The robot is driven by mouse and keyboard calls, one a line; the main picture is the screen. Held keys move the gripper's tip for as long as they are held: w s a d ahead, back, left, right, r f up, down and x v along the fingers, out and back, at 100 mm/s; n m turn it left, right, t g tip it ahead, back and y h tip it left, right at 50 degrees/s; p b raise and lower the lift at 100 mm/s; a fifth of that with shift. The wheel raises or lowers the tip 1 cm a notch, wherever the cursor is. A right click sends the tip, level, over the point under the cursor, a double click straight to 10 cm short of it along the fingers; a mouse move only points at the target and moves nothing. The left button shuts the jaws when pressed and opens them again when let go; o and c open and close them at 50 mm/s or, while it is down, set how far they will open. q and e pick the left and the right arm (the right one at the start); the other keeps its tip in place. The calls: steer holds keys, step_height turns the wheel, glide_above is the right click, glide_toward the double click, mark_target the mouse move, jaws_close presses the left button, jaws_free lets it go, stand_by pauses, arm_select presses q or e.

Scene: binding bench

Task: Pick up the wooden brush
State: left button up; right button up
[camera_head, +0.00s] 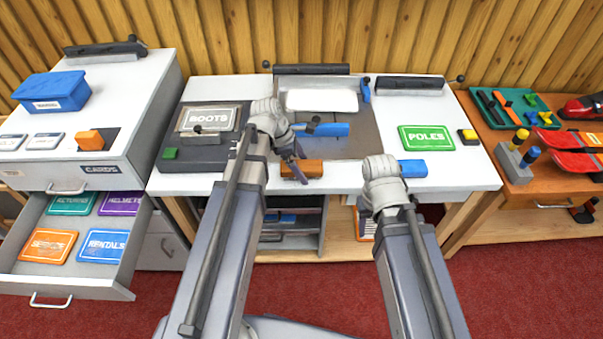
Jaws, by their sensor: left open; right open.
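A brown wooden block-like piece (302,169), which looks like the wooden brush, lies near the front edge of the white bench top. Its bristles cannot be made out. My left gripper (295,152) is open, with its dark fingers pointing down just behind and above the brush's left part. Whether they touch it cannot be told. The wrist (382,182) of my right arm is over the bench's front edge, right of the brush. The fingers there are hidden behind the wrist.
A blue piece (328,130) lies behind the brush, and another (412,168) beside my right wrist. BOOTS (209,119) and POLES (427,138) signs flank the work area. An open drawer (65,280) with cards juts out at left. Red-topped items (575,140) sit on the right table.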

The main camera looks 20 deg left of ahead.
mark_target(301, 165)
arm_select(q)
steer(key=shift+f, duration=0.2)
stand_by(0.5)
jaws_close()
stand_by(0.9)
steer(key=shift+r, duration=0.15)
step_height(301, 165, up, 10)
steer(key=p, duration=1)
steer(key=shift+r, duration=0.2)
